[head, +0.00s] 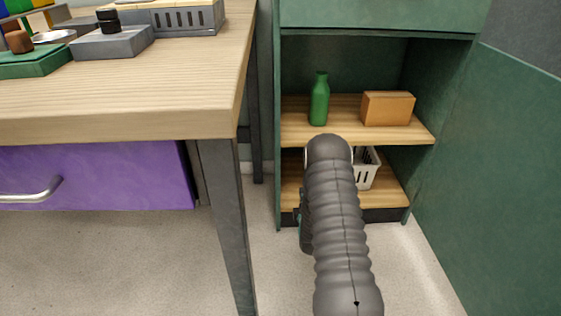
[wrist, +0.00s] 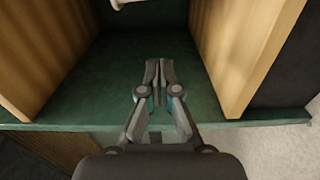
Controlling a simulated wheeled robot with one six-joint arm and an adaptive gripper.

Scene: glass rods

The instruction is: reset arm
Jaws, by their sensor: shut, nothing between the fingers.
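My gripper (wrist: 159,76) shows in the wrist view with its two fingers together and nothing between them. It is close to a dark green panel (wrist: 110,68) of the cabinet, with a wooden shelf board on each side in that view. In the head view my grey arm reaches forward to the green shelf cabinet (head: 378,18), its end in front of the lower shelf. The fingers are hidden behind the arm there. No glass rod can be made out.
A green bottle (head: 319,103) and an orange-brown box (head: 387,108) stand on the upper shelf (head: 345,131). A white basket (head: 367,172) is on the lower shelf, partly behind my arm. A wooden table (head: 150,95) with a purple drawer (head: 110,175) stands left; a green panel (head: 505,170) is right.

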